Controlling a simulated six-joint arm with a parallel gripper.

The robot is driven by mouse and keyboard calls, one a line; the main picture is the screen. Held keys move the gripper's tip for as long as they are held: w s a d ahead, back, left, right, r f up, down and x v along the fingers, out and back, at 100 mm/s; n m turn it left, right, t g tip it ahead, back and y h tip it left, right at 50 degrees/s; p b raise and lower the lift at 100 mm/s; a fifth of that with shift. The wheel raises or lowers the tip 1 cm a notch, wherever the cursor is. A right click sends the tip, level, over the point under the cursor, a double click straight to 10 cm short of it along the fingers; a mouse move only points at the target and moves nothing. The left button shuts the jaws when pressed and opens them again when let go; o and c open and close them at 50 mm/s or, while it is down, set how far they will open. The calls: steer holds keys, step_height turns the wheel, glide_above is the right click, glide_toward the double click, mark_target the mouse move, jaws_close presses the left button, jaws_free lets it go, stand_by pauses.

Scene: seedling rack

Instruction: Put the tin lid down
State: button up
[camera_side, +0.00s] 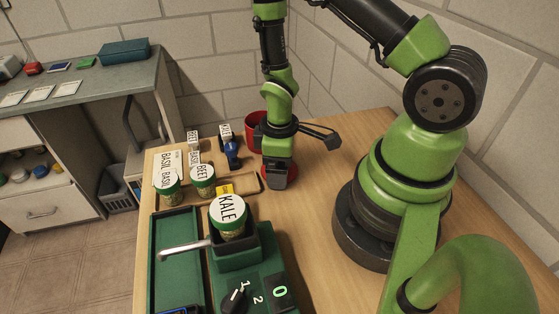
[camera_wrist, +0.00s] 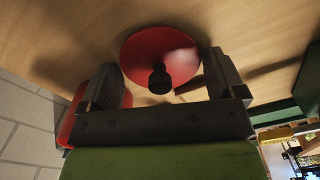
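The tin lid (camera_wrist: 150,48) is a red disc with a black knob (camera_wrist: 160,79). It appears to lie flat on the wooden table. In the side view only slivers of the lid (camera_side: 266,172) show beside my gripper (camera_side: 278,184), which hides the rest. In the wrist view the fingers of my gripper (camera_wrist: 163,66) stand wide apart. The knob is between them with clear space on both sides, so nothing is gripped. The red tin (camera_side: 254,127) stands behind my gripper, partly hidden. Part of it shows at the left of the wrist view (camera_wrist: 70,115).
The KALE jar sits on a green device (camera_side: 258,282) showing 0. A blue object (camera_side: 231,154) stands left of my gripper. Table (camera_side: 317,240) is clear in front of my gripper.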

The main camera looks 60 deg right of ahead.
steer(key=shift+r, duration=0.1)
step_height(320, 180, up, 21)
steer(key=a+m+t, duration=0.2)
steer(key=m+t, duration=0.1)
steer(key=m, duration=0.1)
steer(key=s+a+r+m+t+y, duration=0.2)
steer(key=s+a+r+m+t, duration=0.2)
steer(key=s+r, duration=0.4)
steer(key=shift+r+m, duration=0.3)
steer(key=shift+r, duration=0.6)
